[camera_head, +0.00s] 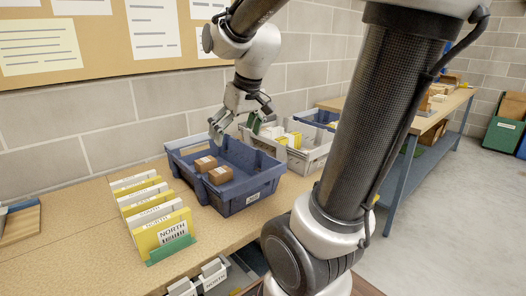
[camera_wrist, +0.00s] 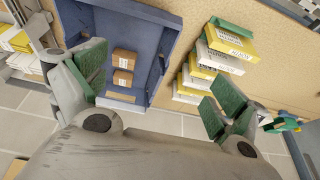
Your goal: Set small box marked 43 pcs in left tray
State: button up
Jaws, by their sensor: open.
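My gripper (camera_head: 238,130) is open and empty, with its fingers spread above the back of the blue tray (camera_head: 256,198) on the bench. In the wrist view my gripper (camera_wrist: 156,95) shows its green pads far apart. Two small brown boxes with pale labels, a nearer one (camera_head: 221,175) and a farther one (camera_head: 205,163), stand in the blue tray. They also show in the wrist view, one (camera_wrist: 125,57) above the other (camera_wrist: 122,78). Their print is too small to read, so I cannot tell which is marked 43 pcs.
A grey tray (camera_head: 314,158) with white and yellow cartons stands right of the blue one. Another bench (camera_head: 440,105) stands at the right. The bench front between cartons and blue tray is clear.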

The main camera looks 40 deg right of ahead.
jog(key=s+a, duration=0.1)
jog(key=s, duration=1.3)
jog(key=shift+a, duration=0.15)
jog(key=shift+w, duration=0.1)
